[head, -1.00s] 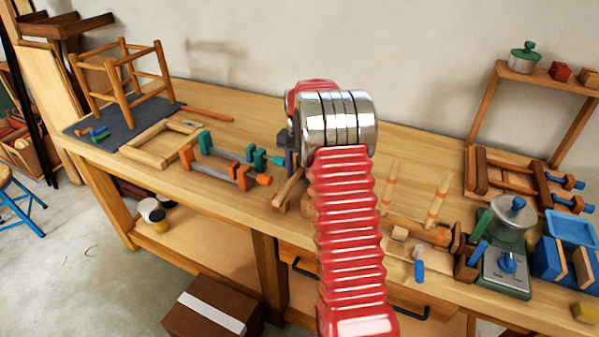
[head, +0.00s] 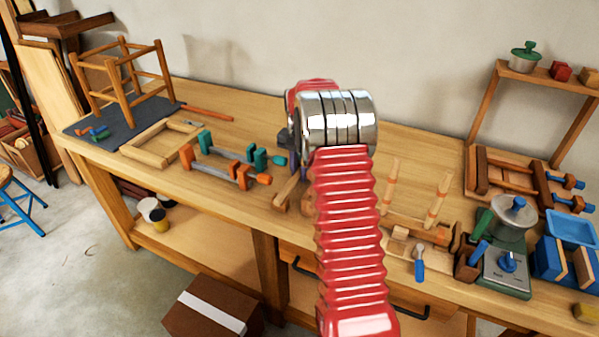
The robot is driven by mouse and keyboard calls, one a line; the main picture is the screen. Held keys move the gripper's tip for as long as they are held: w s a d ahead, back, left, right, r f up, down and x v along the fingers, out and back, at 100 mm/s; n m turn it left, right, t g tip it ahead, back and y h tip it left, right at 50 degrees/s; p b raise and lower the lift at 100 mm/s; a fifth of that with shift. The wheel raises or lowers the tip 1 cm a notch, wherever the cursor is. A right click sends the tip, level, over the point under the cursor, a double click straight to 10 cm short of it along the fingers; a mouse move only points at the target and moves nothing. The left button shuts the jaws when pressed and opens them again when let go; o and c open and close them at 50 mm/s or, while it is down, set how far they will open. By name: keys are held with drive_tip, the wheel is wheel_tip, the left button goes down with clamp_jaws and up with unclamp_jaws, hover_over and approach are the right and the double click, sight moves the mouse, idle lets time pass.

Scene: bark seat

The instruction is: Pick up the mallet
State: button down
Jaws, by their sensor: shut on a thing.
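A light wooden piece that looks like the mallet (head: 287,192) shows just left of my red arm, over the middle of the bench. A browner part beside it is partly covered by the arm. A small dark part of my gripper (head: 292,163) shows below the silver wrist, at the upper end of this piece. The fingertips are mostly hidden behind the wrist and arm. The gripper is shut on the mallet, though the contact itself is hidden. I cannot tell whether the mallet touches the bench.
Clamps with orange and teal ends (head: 240,172) lie left of the gripper. A wooden frame (head: 150,155) and a stool frame (head: 125,90) are farther left. Right of the arm are a wooden jig (head: 415,230), a scale (head: 505,270) and a blue tray (head: 572,232). Bare bench (head: 240,135) shows behind the clamps.

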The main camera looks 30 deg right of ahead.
wheel_tip(320, 180, up, 10)
drive_tip(key=shift+r, duration=0.1)
idle(0.5)
idle(0.5)
